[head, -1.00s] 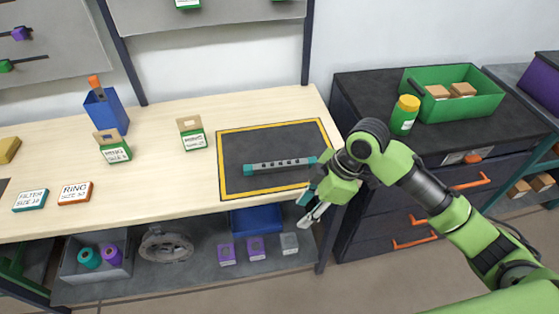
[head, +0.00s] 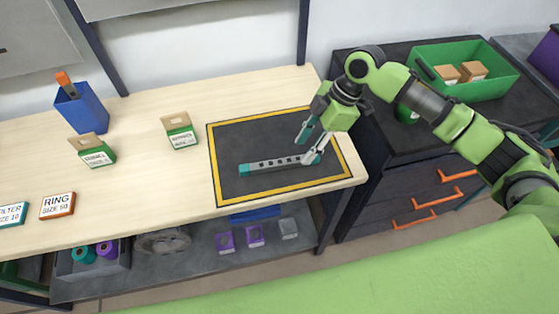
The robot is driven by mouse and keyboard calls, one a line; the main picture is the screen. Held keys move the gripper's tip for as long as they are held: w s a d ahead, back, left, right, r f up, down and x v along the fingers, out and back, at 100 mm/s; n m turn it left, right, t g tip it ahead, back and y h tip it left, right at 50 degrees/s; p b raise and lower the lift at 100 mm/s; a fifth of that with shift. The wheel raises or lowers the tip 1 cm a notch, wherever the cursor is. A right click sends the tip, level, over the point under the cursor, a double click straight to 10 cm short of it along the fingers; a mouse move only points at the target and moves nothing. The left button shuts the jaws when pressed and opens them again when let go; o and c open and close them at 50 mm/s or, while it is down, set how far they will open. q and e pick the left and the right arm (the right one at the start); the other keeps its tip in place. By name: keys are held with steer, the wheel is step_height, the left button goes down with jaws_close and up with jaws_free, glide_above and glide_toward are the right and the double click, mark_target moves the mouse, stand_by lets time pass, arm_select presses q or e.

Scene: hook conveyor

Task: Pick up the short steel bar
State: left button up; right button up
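The short steel bar (head: 270,163) is grey with a row of dark holes and teal ends. It lies flat on the dark mat (head: 240,140) with a yellow border, on the wooden bench. My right gripper (head: 309,145) reaches in from the right, above the right part of the mat, close to the bar's right end. Its fingers are spread apart. One fingertip overlaps the bar's right end in the picture; I cannot tell whether it touches. My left gripper is not in view.
Two green-labelled boxes (head: 181,136) (head: 95,152) and a blue holder (head: 82,108) stand on the bench left of the mat. Label blocks (head: 58,206) lie near the front edge. A dark drawer cabinet (head: 420,195) with a green crate (head: 498,84) stands at right.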

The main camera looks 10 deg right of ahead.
mark_target(295, 159)
steer(key=shift+p+x, duration=0.5)
steer(key=shift+x, duration=0.55)
steer(key=x, duration=0.1)
steer(key=p+x, duration=0.1)
steer(key=x, duration=0.1)
steer(key=shift+w+f, duration=0.25)
steer(key=shift+w, duration=0.15)
steer(key=shift+a+f, duration=0.1)
steer(key=shift+f, duration=0.05)
steer(key=c, duration=1)
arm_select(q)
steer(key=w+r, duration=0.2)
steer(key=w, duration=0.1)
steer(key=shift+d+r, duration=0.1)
arm_select(e)
jaws_close()
